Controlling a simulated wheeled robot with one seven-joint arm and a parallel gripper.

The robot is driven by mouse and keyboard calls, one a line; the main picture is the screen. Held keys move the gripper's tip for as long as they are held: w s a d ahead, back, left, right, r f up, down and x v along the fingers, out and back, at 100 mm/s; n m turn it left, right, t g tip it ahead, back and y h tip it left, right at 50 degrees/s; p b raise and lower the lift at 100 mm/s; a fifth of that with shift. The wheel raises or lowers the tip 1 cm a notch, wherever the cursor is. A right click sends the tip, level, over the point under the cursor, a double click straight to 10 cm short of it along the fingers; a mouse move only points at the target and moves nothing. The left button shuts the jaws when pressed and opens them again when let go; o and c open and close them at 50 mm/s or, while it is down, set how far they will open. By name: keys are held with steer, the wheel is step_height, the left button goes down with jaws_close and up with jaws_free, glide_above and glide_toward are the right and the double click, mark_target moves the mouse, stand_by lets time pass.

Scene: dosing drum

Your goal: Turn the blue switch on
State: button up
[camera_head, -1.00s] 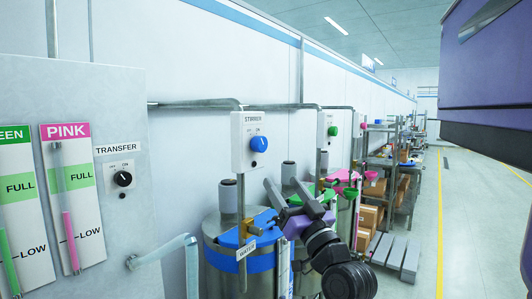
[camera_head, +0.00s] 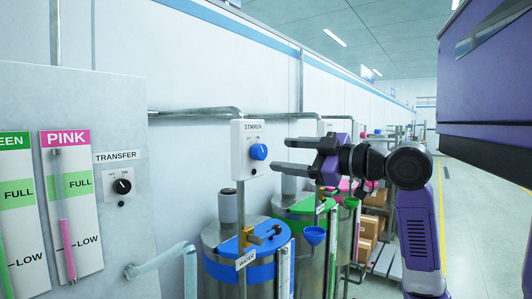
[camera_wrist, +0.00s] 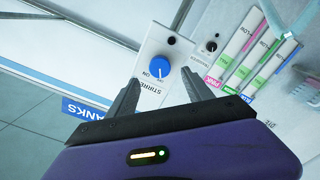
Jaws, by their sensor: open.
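The blue switch (camera_head: 258,151) is a round knob with a white pointer mark on a white box labelled STIRRER (camera_head: 246,143), mounted on a post above the blue-lidded drum. My gripper (camera_head: 277,156) is at the height of the knob, just to its right in the head view, with its jaws toward it. In the wrist view the blue knob (camera_wrist: 161,72) sits ahead, between the two fingers of my gripper (camera_wrist: 163,90). The fingers are spread and empty. They appear apart from the knob. The exact setting of the pointer is hard to read.
A blue-banded WATER drum (camera_head: 240,255) stands below the box, with a green-banded drum (camera_head: 300,213) behind it. A grey panel at left holds the black TRANSFER knob (camera_head: 122,186) and level gauges. A pipe (camera_head: 190,112) runs along the wall. An aisle (camera_head: 480,210) is open at right.

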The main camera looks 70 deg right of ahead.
mark_target(263, 152)
steer(key=p+x, duration=0.1)
steer(key=x, duration=0.5)
steer(key=shift+w+d, duration=0.1)
steer(key=shift+w, duration=0.15)
jaws_close()
steer(key=shift+m+p, duration=0.3)
steer(key=m+p, duration=0.2)
steer(key=m, duration=0.3)
steer(key=shift+r+p, duration=0.15)
steer(key=shift+p, duration=0.25)
steer(key=m+p, duration=0.3)
steer(key=m, duration=0.2)
steer(key=shift+m+p, duration=0.7)
